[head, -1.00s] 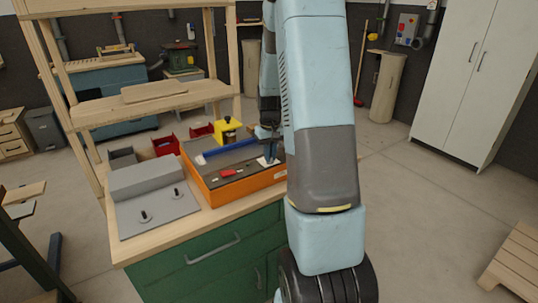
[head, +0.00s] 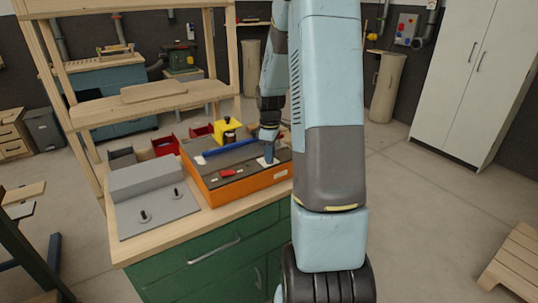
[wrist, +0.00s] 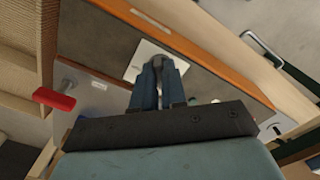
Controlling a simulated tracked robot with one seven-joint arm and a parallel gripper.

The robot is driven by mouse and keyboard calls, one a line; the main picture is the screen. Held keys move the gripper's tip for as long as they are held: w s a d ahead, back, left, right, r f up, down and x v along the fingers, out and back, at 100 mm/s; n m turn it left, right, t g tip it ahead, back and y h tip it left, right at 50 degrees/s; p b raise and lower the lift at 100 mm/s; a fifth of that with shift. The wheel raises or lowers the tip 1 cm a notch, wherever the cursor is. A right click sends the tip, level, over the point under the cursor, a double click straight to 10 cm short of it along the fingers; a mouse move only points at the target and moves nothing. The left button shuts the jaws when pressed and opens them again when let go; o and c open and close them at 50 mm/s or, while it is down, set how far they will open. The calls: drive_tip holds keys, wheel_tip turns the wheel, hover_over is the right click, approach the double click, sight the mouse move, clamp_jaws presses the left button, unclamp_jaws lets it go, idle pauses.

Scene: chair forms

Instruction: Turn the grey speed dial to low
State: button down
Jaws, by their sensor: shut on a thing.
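The orange machine box (head: 240,194) with a dark top stands on the workbench. A white plate (head: 263,162) lies on that top near its right end; it also shows in the wrist view (wrist: 142,60). My gripper (head: 270,158) points down over this plate. In the wrist view, my gripper (wrist: 159,72) is shut on the grey speed dial (wrist: 158,61), which shows only as a small grey piece between the fingertips. The fingers hide most of the dial, and I cannot read its setting or any marks.
On the box are a red switch (head: 228,173), a blue bar (head: 231,147) and a yellow block (head: 226,131) with a black knob. A grey fixture with two pegs (head: 160,208) stands left of the box. Wooden shelving (head: 150,104) rises behind at left.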

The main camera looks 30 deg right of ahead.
drive_tip(key=shift+w+n, duration=0.1)
drive_tip(key=shift+n, duration=0.7)
drive_tip(key=shift+r, duration=0.1)
drive_tip(key=c, duration=1.2)
unclamp_jaws()
wheel_tip(320, 180, up, 14)
drive_tip(key=shift+f, duration=0.2)
